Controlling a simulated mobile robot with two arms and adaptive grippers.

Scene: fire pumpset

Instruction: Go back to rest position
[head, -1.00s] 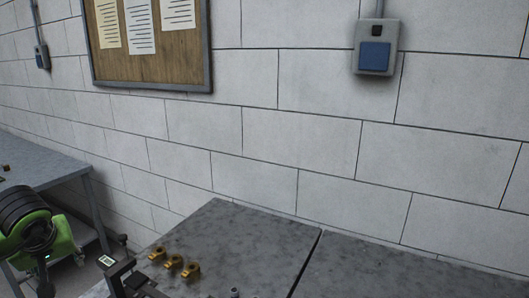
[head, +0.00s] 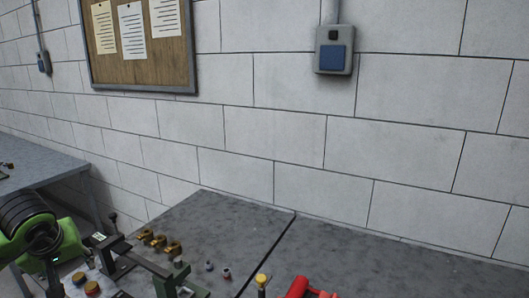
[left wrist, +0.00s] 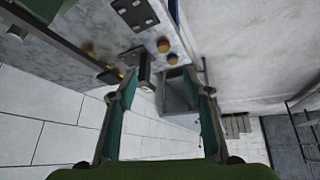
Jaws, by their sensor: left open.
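My left arm, green and black, comes in at the lower left of the head view and stands beside the bench (head: 235,215). My left gripper is plain in the left wrist view (left wrist: 160,78), with its two green-lined fingers spread apart and nothing held between them. A dark post with a pale end (left wrist: 145,72) shows between the fingertips in that view; I cannot tell how far off it is. My right gripper is in no view.
Brass fittings (head: 158,242) stand on the bench near a dark fixture (head: 120,256). A red object (head: 303,289) is at the bottom edge.

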